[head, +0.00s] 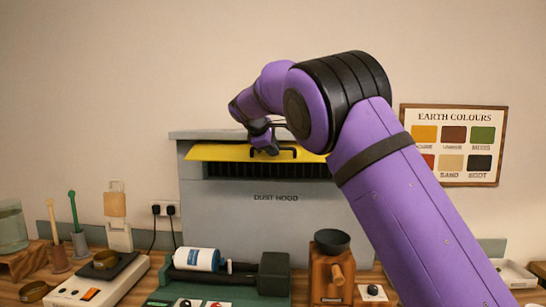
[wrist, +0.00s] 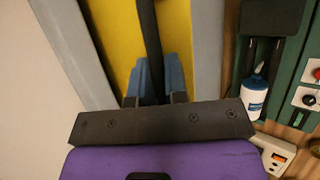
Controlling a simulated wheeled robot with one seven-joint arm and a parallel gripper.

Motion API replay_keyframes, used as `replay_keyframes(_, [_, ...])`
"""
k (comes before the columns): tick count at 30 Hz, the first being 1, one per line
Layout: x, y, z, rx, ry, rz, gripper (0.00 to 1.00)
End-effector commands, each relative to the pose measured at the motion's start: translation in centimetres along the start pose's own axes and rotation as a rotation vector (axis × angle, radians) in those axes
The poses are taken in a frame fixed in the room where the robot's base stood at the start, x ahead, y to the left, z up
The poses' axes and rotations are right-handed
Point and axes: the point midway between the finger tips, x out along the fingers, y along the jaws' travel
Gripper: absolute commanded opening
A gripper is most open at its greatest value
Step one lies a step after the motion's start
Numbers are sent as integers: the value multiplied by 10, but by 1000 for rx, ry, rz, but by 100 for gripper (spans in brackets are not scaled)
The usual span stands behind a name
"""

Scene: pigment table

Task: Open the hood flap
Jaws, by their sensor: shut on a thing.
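The grey dust hood (head: 265,220) stands against the wall behind the bench. Its yellow flap (head: 215,152) shows as a narrow yellow strip along the top front, with a dark slatted opening (head: 265,171) visible below it. A dark handle bar (head: 285,126) is on the flap. My gripper (head: 268,148) is at the handle, partly hidden by my arm. In the wrist view the blue fingers of my gripper (wrist: 155,80) are shut around the black handle bar (wrist: 149,30), with the yellow flap (wrist: 118,35) behind it. My arm hides the hood's right end.
A green machine (head: 270,275) holding a white and blue bottle (head: 196,259) stands before the hood. A wooden grinder (head: 331,268) is to its right. An Earth Colours chart (head: 455,145) hangs at right.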

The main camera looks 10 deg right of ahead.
Motion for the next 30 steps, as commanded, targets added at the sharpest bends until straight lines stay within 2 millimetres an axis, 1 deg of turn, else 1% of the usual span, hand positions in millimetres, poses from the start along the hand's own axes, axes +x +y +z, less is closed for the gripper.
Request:
replay_keyframes(1, [-3,3,1,0,2,4,0])
replay_keyframes(8, [-8,8,4,1,2,5,0])
replay_keyframes(22, [-9,10,4,1,1,7,0])
replay_keyframes(23, [-9,10,4,1,1,7,16])
replay_keyframes(24, [-8,10,4,1,1,7,23])
replay_keyframes(30, [-8,9,4,1,1,5,23])
